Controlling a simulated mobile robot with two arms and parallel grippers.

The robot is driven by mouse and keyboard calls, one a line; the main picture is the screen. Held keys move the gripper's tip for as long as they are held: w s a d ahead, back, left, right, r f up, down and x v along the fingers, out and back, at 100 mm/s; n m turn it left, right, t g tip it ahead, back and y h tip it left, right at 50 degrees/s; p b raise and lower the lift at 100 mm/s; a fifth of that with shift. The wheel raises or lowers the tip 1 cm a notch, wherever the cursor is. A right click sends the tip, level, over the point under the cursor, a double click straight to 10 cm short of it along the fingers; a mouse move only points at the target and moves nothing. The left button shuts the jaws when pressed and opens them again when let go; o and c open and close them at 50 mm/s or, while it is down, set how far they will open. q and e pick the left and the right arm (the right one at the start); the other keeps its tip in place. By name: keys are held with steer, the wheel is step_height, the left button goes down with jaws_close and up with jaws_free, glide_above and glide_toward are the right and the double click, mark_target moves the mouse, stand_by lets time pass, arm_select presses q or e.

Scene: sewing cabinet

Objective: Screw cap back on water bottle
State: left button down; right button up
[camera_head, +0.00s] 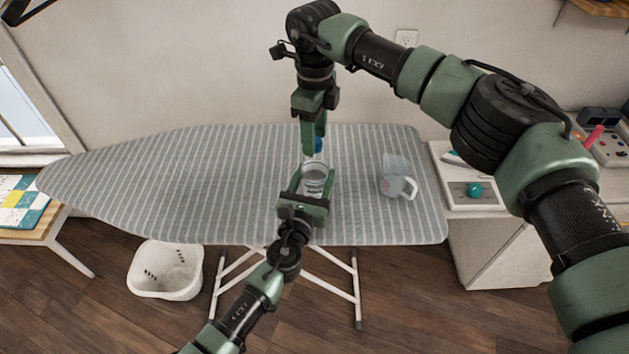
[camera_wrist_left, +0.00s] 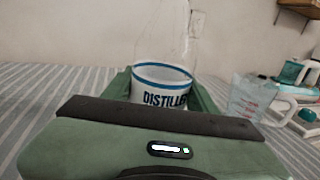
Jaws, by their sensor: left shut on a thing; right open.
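A clear water bottle (camera_head: 315,186) stands upright over the ironing board, with a white label and blue band. It also shows in the left wrist view (camera_wrist_left: 160,88), its label reading "DISTILLE". My left gripper (camera_head: 312,177) is shut on the bottle's lower body, one finger on each side. My right gripper is open and points down from above. The clear upper bottle and neck are hard to make out, so I cannot tell if the cap touches the neck.
A clear measuring jug (camera_head: 396,180) stands on the striped ironing board (camera_head: 200,185), right of the bottle. A side table (camera_head: 470,208) with an iron and a teal item is farther right. A white basket (camera_head: 166,270) is on the floor. The board's left half is clear.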

steer(key=shift+f, duration=0.1)
jaws_close()
steer(key=shift+o, duration=0.7)
jaws_free()
arm_select(q)
steer(key=shift+f, duration=0.1)
arm_select(e)
step_height(320, 180, up, 12)
arm_select(q)
steer(key=shift+c, duration=1.9)
jaws_free()
